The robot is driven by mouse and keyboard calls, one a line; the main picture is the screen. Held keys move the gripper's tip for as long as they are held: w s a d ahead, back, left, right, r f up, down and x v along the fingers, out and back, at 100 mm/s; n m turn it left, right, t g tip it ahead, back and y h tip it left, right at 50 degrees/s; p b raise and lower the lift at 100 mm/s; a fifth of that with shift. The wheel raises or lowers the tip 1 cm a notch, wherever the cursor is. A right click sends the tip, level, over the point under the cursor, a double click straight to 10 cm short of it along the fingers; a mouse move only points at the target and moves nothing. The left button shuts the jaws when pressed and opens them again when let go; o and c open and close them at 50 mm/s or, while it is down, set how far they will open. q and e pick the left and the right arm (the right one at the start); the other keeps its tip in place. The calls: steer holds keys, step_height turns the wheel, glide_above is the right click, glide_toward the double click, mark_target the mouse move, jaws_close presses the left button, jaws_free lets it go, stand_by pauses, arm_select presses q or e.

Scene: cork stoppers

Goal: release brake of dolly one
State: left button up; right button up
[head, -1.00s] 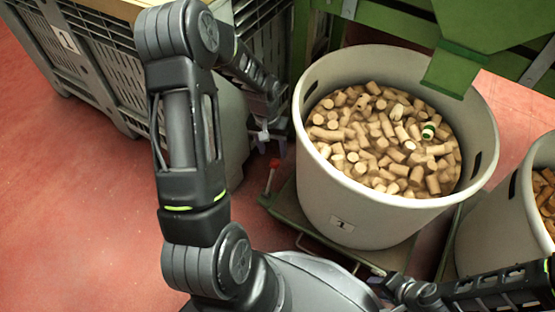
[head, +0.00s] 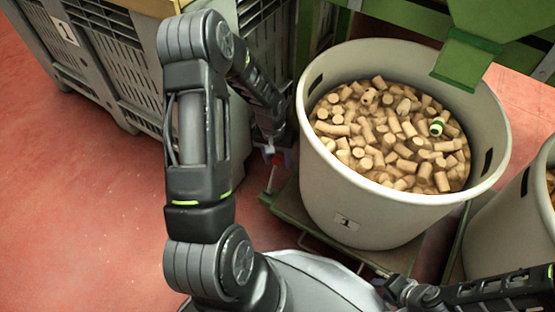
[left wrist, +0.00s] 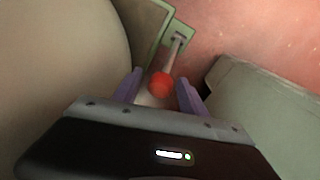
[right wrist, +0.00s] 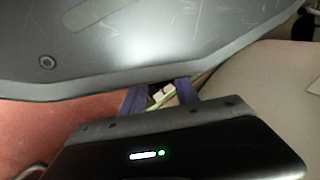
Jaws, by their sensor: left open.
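Dolly one (head: 289,207) is a low green frame under the grey-white bin labelled 1 (head: 345,222). A brake lever (head: 270,181) with a red ball knob (head: 277,158) rises from its left corner. In the left wrist view, the red knob (left wrist: 160,86) sits between the fingertips of my left gripper (left wrist: 161,88), and the pale lever (left wrist: 174,50) runs beyond it to the green dolly corner. My left gripper (head: 272,148) is open around the knob; contact cannot be told. My right gripper (right wrist: 160,97) looks open and empty, low beside the bin.
Bin 1 is filled with corks (head: 390,135). A second bin (head: 500,225) stands to its right. A grey crate (head: 110,65) labelled 1 stands at the back left, close to my left gripper. Green machinery (head: 465,65) overhangs bin 1. Red floor (head: 70,210) is clear at left.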

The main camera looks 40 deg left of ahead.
arm_select(q)
jaws_close()
stand_by(0.4)
stand_by(0.9)
